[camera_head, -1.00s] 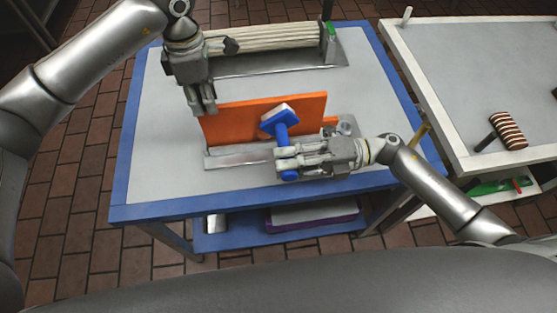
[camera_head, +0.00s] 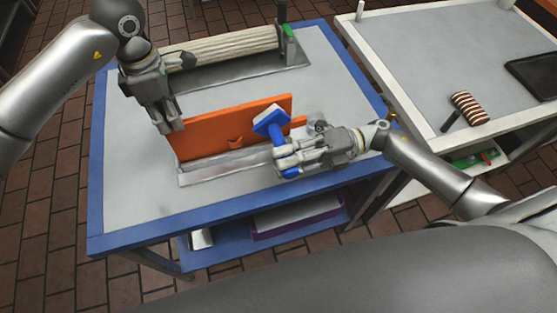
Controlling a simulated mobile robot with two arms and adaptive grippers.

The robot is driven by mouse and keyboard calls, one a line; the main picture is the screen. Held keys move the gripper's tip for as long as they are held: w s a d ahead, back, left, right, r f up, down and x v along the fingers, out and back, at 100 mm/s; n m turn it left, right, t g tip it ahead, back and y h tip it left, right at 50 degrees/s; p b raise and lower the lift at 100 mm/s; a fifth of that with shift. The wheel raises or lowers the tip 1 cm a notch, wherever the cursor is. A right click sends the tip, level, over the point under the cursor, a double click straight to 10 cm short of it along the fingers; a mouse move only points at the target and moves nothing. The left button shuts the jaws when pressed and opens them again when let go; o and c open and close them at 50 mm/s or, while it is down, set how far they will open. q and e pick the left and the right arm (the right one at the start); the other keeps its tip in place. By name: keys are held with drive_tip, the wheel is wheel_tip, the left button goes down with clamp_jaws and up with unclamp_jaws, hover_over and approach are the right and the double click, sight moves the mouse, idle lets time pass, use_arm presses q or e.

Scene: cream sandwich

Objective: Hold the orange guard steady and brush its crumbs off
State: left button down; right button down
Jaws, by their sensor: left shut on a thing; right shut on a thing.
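The orange guard (camera_head: 205,137) stands upright as a long panel on the blue-edged table, behind a flat metal strip (camera_head: 225,165). My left gripper (camera_head: 172,128) is shut on the guard's upper left corner. My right gripper (camera_head: 280,160) is shut on the blue handle of a brush (camera_head: 270,121). The brush's pale head is raised in front of the guard's right half; I cannot tell whether it touches the panel. Part of the guard is hidden behind the brush and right gripper. Crumbs are too small to make out.
A ribbed pale roller (camera_head: 225,45) on a metal base lies at the back of the blue-edged table (camera_head: 120,215). A white-edged table (camera_head: 420,110) at right holds a striped roll (camera_head: 470,107) and a dark tray (camera_head: 535,75). The blue table's left side is clear.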

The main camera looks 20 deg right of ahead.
drive_tip(key=a, duration=1.1)
idle(2.0)
drive_tip(key=shift+w, duration=0.1)
drive_tip(key=s, duration=0.7)
idle(1.0)
use_arm(q)
drive_tip(key=c, duration=1)
unclamp_jaws()
